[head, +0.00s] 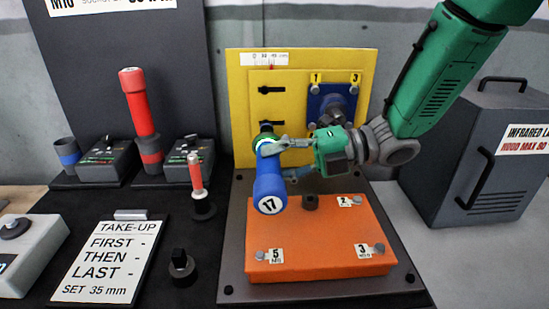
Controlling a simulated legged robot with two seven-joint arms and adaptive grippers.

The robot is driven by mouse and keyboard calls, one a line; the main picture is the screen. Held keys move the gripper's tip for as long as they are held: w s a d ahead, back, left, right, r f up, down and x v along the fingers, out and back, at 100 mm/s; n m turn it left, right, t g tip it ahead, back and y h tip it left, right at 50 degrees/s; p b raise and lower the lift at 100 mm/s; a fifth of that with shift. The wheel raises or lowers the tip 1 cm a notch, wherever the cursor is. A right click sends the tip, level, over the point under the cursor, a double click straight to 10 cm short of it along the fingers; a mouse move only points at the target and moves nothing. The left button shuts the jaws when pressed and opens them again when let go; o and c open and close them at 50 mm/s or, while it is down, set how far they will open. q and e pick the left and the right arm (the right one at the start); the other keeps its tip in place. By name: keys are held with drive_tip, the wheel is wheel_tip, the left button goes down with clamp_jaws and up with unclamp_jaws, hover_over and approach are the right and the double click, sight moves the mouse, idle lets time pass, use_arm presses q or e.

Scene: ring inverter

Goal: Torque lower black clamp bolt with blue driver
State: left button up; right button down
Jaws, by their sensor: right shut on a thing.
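The blue driver (268,182), marked 17, points its butt end toward me and its far end toward the yellow panel (240,120). My right gripper (272,146) is shut on the driver near its far end. The upper black clamp (271,90) shows clear on the panel. The lower black clamp (271,122) sits just above the driver's far end. The clamp's bolt is hidden, and I cannot tell whether the driver touches it. My left gripper is not in view.
An orange block (318,240) with numbered bolts lies below the driver. A blue plate (333,106) is at the panel's right. A large red driver (139,105) and a small red one (196,172) stand left. A grey case (480,150) stands right.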

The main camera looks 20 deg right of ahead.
drive_tip(key=shift+s+a+r, duration=0.1)
drive_tip(key=shift+s+a, duration=0.1)
drive_tip(key=shift+s, duration=0.4)
drive_tip(key=shift+s+a, duration=0.2)
drive_tip(key=shift+s, duration=0.4)
